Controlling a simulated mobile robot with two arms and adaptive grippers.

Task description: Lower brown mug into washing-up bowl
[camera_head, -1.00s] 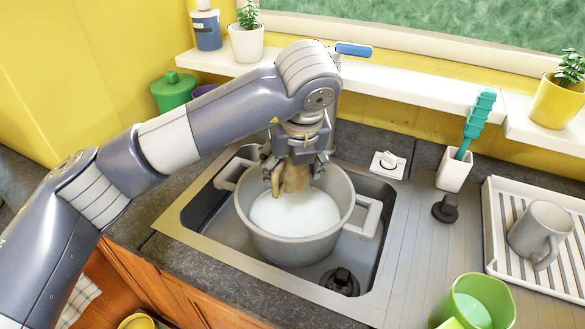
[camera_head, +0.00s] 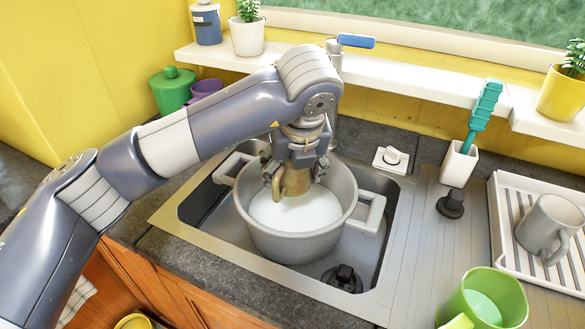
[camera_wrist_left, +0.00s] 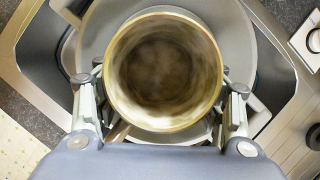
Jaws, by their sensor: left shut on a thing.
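The brown mug (camera_head: 291,184) is held by my left gripper (camera_head: 296,180), which is shut on it. The mug is inside the rim of the washing-up bowl (camera_head: 290,246), a grey pot-like bowl with two side handles standing in the sink. Pale, whitish contents show in the bowl beside and below the mug. In the left wrist view the mug (camera_wrist_left: 164,70) shows its round open mouth between the two fingers (camera_wrist_left: 163,100), and its inside looks empty. I cannot tell whether the mug touches the contents. My right gripper is not in view.
The metal sink (camera_head: 367,262) surrounds the bowl, with a black plug (camera_head: 343,277) at its front. A drying rack (camera_head: 508,222) with a grey mug (camera_head: 550,228) and a green mug (camera_head: 484,300) are at the right. A tap with a blue lever (camera_head: 357,42) stands behind my arm.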

